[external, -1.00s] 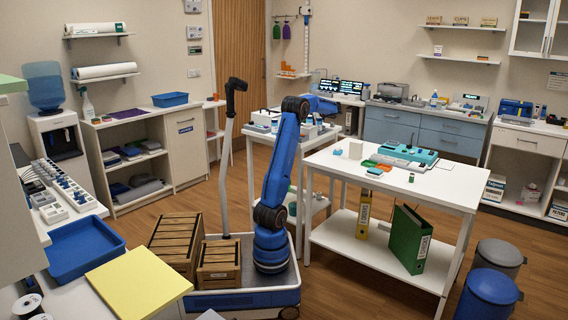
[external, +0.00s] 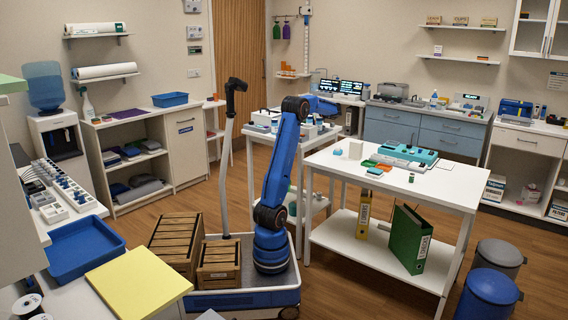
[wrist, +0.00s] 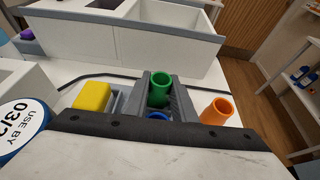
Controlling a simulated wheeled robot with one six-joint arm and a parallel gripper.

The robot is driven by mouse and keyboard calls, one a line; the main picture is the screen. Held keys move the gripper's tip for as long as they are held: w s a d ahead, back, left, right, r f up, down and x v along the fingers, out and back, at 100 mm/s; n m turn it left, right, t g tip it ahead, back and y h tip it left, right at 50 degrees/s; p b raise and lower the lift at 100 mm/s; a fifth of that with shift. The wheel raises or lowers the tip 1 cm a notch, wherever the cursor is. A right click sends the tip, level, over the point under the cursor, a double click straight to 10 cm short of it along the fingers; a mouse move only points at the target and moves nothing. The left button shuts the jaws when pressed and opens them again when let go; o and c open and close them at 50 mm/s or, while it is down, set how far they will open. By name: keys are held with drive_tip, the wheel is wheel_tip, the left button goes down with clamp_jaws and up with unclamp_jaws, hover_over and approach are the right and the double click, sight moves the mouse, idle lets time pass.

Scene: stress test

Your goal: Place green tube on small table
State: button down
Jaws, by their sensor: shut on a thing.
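The green tube (wrist: 160,88) is an upright, open-topped cylinder between the two grey fingers of my gripper (wrist: 163,92) in the wrist view. My gripper is shut on it. Its lower part is hidden, with a blue round piece (wrist: 158,116) just in front. An orange tube (wrist: 216,112) stands to the right and a yellow block (wrist: 92,96) to the left. In the external view my arm reaches over a narrow white table (external: 256,131) at the back. The tube and fingertips are too small to make out there.
A larger white table (external: 440,197) with a teal device (external: 408,153) and small blocks stands right of my arm. Wooden crates (external: 217,264) are on my base. Blue and grey bins (external: 490,292) stand at the right. Floor is open between the left cabinet and my base.

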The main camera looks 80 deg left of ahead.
drive_tip(key=c, duration=1.4)
unclamp_jaws()
drive_tip(key=shift+f, duration=0.25)
drive_tip(key=shift+w+d, duration=0.1)
